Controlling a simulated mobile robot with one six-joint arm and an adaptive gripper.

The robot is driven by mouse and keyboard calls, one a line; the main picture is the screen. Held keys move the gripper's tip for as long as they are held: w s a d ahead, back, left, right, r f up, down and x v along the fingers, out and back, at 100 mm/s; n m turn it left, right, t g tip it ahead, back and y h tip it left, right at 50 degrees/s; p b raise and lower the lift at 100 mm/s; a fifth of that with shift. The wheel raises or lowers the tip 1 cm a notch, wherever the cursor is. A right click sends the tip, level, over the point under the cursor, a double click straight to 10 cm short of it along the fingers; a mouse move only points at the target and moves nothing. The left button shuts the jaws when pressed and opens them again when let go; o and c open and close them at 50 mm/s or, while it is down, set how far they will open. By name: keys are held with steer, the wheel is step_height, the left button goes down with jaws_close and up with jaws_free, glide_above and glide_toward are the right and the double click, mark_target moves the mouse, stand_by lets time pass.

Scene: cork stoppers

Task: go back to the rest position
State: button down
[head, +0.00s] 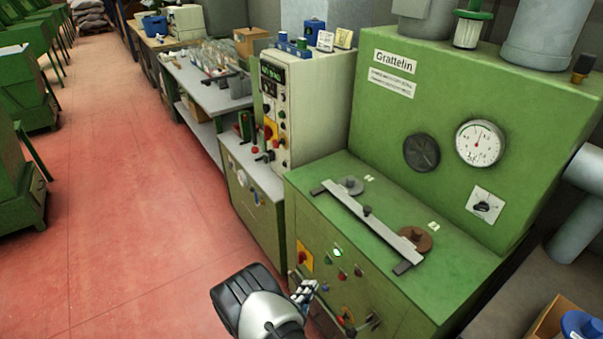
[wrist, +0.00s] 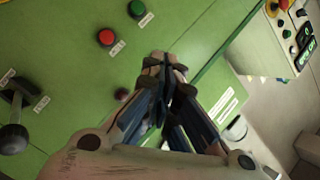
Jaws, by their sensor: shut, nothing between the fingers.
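My gripper (head: 305,290) is low in the head view, in front of the button panel of the green Grattelin machine (head: 387,110). In the wrist view my gripper (wrist: 165,62) points at the green panel, its fingers together with nothing between them. A red button (wrist: 106,37) and a green button (wrist: 137,9) lie to the upper left of the fingertips. A dark red knob (wrist: 122,94) is just left of the fingers. A lever with a dark grip (wrist: 14,137) is at the left edge. Whether the fingertips touch the panel cannot be told.
The machine's green top holds a metal bar (head: 366,222) and a brown disc (head: 414,239). A pale control cabinet (head: 310,105) stands behind it, then a grey table (head: 205,85). Open red floor (head: 110,200) lies to the left. A cardboard box (head: 550,320) is at lower right.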

steer(key=s+d+r+m+g+h, duration=0.1)
steer(key=d+r+m+g+h, duration=0.2)
steer(key=d+r+m+g, duration=0.55)
steer(key=s+d+r+m+g+h, duration=0.1)
steer(key=d+r+m+h, duration=0.35)
steer(key=r+m, duration=0.85)
steer(key=s+d+r+m+g+y, duration=0.5)
steer(key=s+d+r+m, duration=0.2)
steer(key=s+r+m, duration=0.4)
steer(key=s+a+r+m+t+y, duration=0.2)
steer(key=s+a+r+m+y, duration=0.1)
steer(key=s+m, duration=0.5)
steer(key=s+a+r+m+t+y, duration=0.2)
steer(key=s+a+r+m+y, duration=0.2)
steer(key=m, duration=1.1)
steer(key=s+y, duration=0.3)
steer(key=s, duration=0.1)
steer(key=shift+a+r, duration=0.25)
steer(key=shift+a, duration=0.1)
steer(key=shift+d, duration=0.1)
